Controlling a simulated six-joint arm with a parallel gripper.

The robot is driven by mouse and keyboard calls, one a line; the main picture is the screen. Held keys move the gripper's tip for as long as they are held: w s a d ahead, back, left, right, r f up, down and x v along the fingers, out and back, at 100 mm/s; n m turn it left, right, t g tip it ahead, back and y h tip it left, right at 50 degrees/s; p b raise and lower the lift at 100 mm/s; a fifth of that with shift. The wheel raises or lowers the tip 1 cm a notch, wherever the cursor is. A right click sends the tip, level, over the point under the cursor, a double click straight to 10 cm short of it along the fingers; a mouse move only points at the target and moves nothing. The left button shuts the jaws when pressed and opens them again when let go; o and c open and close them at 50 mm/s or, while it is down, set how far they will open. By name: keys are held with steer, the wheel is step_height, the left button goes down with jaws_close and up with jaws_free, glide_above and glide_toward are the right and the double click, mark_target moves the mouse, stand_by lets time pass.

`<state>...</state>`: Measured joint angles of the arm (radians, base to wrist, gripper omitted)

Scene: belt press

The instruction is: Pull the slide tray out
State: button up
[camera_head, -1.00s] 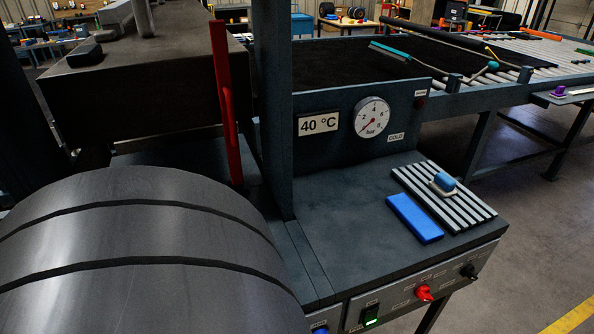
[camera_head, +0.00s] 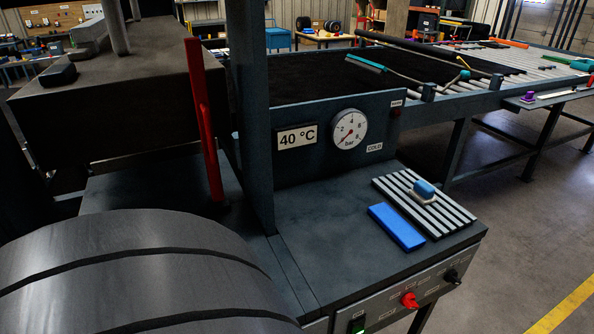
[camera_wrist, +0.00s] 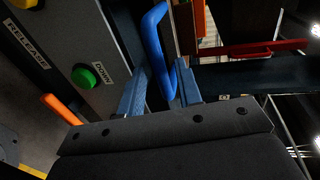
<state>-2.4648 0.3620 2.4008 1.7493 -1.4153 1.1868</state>
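In the wrist view a blue curved bar handle (camera_wrist: 154,30) runs down between the two blue-grey fingers of my gripper (camera_wrist: 165,66). The fingers stand apart on either side of it, with a gap showing; I see no firm grip. The handle may belong to the slide tray, but I cannot make out the tray itself in either view. My gripper is not visible in the head view.
A red upright lever (camera_head: 205,120) stands beside the dark press block (camera_head: 120,100). A gauge panel (camera_head: 335,160) reads 40 °C and COLD. A blue block (camera_head: 396,227) lies by a slatted grey plate (camera_head: 440,212). A green button (camera_wrist: 88,76) and an orange bar (camera_wrist: 62,108) are left of the handle.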

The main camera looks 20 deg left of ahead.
steer(key=shift+v, duration=2.4)
steer(key=shift+x, duration=3.9)
steer(key=shift+v, duration=4)
steer(key=x, duration=0.7)
steer(key=shift+w+a+f, duration=0.1)
steer(key=shift+w+a, duration=0.05)
steer(key=shift+w, duration=0.1)
steer(key=shift+r+x, duration=0.25)
steer(key=shift+x, duration=0.95)
steer(key=shift+r+x, duration=0.25)
steer(key=shift+x, duration=0.95)
steer(key=shift+a, duration=0.1)
